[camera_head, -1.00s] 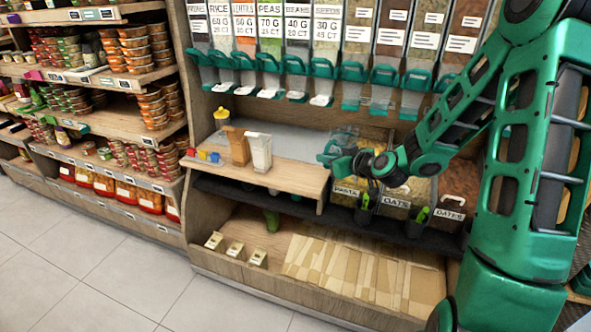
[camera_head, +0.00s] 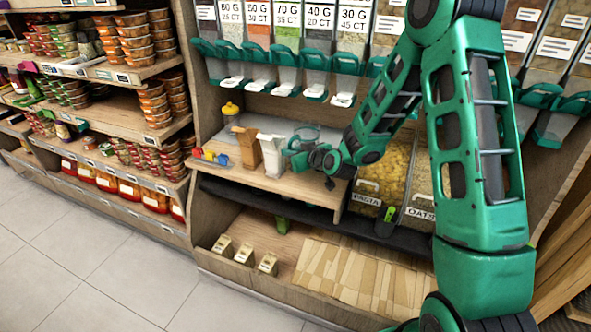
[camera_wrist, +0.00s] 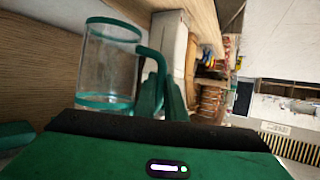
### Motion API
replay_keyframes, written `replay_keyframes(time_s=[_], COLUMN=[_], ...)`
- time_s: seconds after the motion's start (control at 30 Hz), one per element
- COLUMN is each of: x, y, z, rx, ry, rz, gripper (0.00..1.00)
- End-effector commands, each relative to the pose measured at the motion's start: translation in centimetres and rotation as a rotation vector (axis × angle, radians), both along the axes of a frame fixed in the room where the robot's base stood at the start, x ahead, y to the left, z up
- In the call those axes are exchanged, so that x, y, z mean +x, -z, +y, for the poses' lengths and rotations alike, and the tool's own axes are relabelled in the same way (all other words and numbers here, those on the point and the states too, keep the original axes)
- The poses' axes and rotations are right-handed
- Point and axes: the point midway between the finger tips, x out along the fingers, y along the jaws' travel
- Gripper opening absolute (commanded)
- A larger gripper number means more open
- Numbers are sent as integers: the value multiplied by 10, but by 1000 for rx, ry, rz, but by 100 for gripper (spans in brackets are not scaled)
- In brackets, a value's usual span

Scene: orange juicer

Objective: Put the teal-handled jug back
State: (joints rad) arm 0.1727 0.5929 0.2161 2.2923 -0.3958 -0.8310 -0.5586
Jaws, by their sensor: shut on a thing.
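The jug is a clear container with a teal rim, base and handle. It fills the left part of the wrist view (camera_wrist: 108,72), with its handle toward the fingers. My gripper (camera_wrist: 162,92) is shut on the handle. In the head view, my gripper (camera_head: 318,158) is above the right part of the wooden shelf (camera_head: 300,186), just right of a white container (camera_head: 271,160). The clear jug (camera_head: 304,134) shows only faintly there, partly hidden by my gripper. I cannot tell whether it touches the shelf.
A brown container (camera_head: 247,150) stands left of the white one. A yellow-topped object (camera_head: 230,110) and small coloured blocks (camera_head: 208,156) are further left. Dispensers with teal spouts (camera_head: 287,75) hang above. Bins of pasta (camera_head: 381,178) stand right of the shelf.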

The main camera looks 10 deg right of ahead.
Motion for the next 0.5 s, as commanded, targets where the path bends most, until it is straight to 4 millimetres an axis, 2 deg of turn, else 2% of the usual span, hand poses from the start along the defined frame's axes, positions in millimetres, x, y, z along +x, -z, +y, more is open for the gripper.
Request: replay_keyframes(time_s=[0.1, 0.33, 0.5], x=[0, 0, 0], y=[16, 30, 52], z=[-4, -7, -7], rx=[2, 2, 2], ry=[7, 8, 9], rz=[3, 2, 3], gripper=[0, 0, 0])
